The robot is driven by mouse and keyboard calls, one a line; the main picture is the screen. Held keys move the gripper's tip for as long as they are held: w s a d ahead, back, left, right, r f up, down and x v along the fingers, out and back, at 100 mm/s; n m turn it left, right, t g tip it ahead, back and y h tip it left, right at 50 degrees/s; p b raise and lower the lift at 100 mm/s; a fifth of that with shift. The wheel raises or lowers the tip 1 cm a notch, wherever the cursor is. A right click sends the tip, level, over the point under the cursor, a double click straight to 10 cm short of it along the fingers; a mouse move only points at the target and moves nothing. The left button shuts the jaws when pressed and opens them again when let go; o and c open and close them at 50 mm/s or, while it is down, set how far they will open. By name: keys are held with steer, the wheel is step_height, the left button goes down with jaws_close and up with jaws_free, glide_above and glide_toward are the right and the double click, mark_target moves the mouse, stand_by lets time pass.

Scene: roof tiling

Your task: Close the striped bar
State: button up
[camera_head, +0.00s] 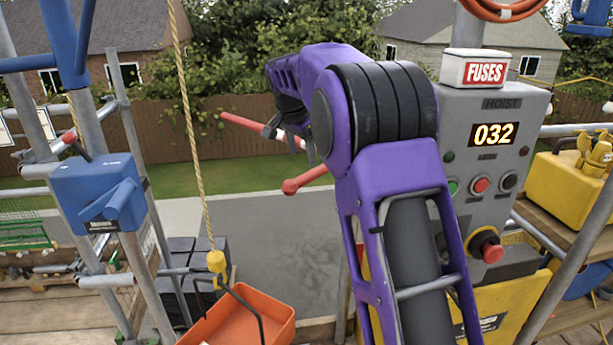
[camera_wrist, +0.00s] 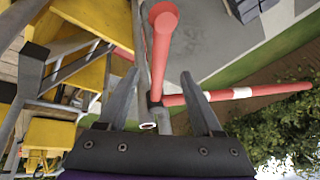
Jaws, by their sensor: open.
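The striped bar (camera_head: 245,124) is red with white bands. In the head view it juts out to the left, past my gripper (camera_head: 289,142). In the wrist view the bar (camera_wrist: 275,91) runs right from a dark joint by a grey post. A red round-ended handle (camera_head: 305,180) sits below it; in the wrist view this handle (camera_wrist: 162,50) points towards the top. My gripper (camera_wrist: 160,78) is open, with its fingers either side of the handle and joint. I cannot tell whether either finger touches. My purple arm hides the bar's mounting in the head view.
A grey hoist panel (camera_head: 510,135) with buttons stands right of my arm. An orange tray (camera_head: 250,325) hangs from a yellow rope at the lower left. A blue winch (camera_head: 98,190) and scaffold poles stand at the left. Dark tiles (camera_head: 185,255) are stacked behind the tray.

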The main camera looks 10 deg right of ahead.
mark_target(306, 174)
steer(key=x, duration=0.9)
steer(key=shift+b, duration=0.3)
jaws_close()
steer(key=shift+r, duration=0.1)
stand_by(0.8)
